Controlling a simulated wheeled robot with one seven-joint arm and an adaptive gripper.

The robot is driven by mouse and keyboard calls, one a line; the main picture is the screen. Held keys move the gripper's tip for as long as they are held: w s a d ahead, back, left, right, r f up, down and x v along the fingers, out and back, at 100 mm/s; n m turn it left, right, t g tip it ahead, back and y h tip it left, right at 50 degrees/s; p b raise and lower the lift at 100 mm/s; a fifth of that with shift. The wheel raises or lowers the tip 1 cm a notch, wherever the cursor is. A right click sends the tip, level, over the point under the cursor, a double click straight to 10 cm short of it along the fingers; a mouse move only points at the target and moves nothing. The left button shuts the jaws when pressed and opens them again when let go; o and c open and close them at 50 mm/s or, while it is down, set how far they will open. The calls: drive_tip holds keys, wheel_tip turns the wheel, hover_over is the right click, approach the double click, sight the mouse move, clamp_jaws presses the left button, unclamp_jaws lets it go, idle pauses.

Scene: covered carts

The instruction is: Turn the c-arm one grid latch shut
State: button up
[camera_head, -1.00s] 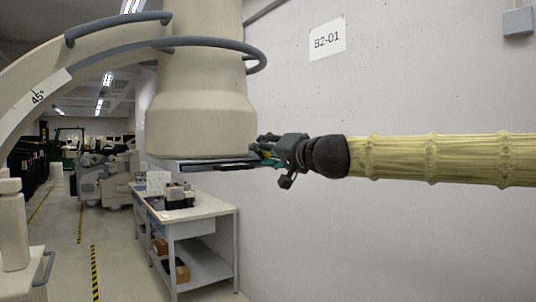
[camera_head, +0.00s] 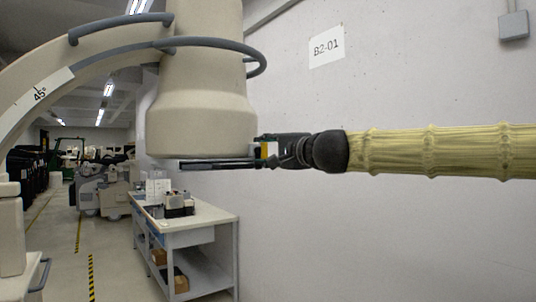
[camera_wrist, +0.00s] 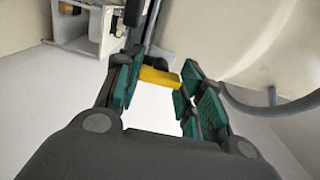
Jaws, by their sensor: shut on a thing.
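The c-arm's beige drum-shaped head (camera_head: 200,120) hangs at the upper middle of the head view, with a dark flat grid plate (camera_head: 215,164) under it. My gripper (camera_head: 270,149) reaches in from the right at the plate's right end. In the wrist view, the green-padded fingers of my gripper (camera_wrist: 158,88) are shut on the yellow latch (camera_wrist: 155,77), which lies across between them.
A grey hose-like rail (camera_head: 215,42) curves around the c-arm head above my gripper. A pale wall with a B2-01 sign (camera_head: 327,46) stands behind my arm. A workbench (camera_head: 200,219) stands below left.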

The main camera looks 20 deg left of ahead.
drive_tip(key=shift+m, duration=0.3)
drive_tip(key=o, duration=1)
drive_tip(key=v, duration=1.2)
